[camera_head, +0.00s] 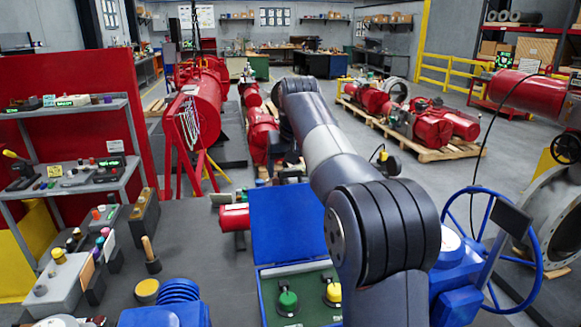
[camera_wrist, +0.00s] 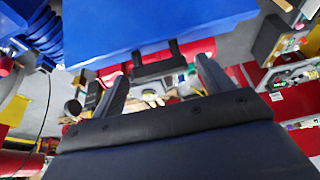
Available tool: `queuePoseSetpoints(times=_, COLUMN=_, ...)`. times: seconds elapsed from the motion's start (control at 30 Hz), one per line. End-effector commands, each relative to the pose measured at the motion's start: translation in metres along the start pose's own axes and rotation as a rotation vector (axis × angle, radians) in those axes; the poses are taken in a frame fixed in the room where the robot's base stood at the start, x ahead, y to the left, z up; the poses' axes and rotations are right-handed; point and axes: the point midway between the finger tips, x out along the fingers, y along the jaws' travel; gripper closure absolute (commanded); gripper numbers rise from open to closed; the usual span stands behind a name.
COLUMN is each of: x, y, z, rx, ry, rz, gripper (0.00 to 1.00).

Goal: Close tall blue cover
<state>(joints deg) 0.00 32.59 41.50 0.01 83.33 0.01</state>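The tall blue cover (camera_head: 290,222) stands raised at the back of an open blue box (camera_head: 262,300). Inside the box are a green knob (camera_head: 288,300) and a yellow knob (camera_head: 332,292). In the wrist view the blue cover (camera_wrist: 165,25) fills the top, with a dark handle-like bracket (camera_wrist: 155,66) at its edge. My gripper (camera_wrist: 163,70) is open, its two fingers spread to either side of the bracket in the picture. I see no contact, and cannot tell the depth between them. In the head view my arm hides part of the cover's right side, and my gripper does not show.
A blue handwheel (camera_head: 535,255) stands right of the box, close to my arm. A grey shelf (camera_head: 75,180) with small parts is at the left. Red equipment (camera_head: 205,110) and a loaded pallet (camera_head: 425,145) lie behind. Some grey floor left of the cover is clear.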

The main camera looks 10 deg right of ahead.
Motion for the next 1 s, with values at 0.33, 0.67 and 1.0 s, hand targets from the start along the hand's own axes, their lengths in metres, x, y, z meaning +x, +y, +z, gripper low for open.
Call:
queuePoseSetpoints(times=0.33, x=-0.0003, y=0.0000, z=0.0000, rx=0.000, ry=0.000, rz=0.000, gripper=0.54)
queuePoseSetpoints(times=0.67, x=-0.0005, y=-0.0001, z=-0.0001, rx=0.000, ry=0.000, rz=0.000, gripper=0.81)
queuePoseSetpoints(times=1.0, x=-0.0029, y=-0.0001, z=0.0052, rx=0.000, ry=0.033, rz=0.000, gripper=0.83)
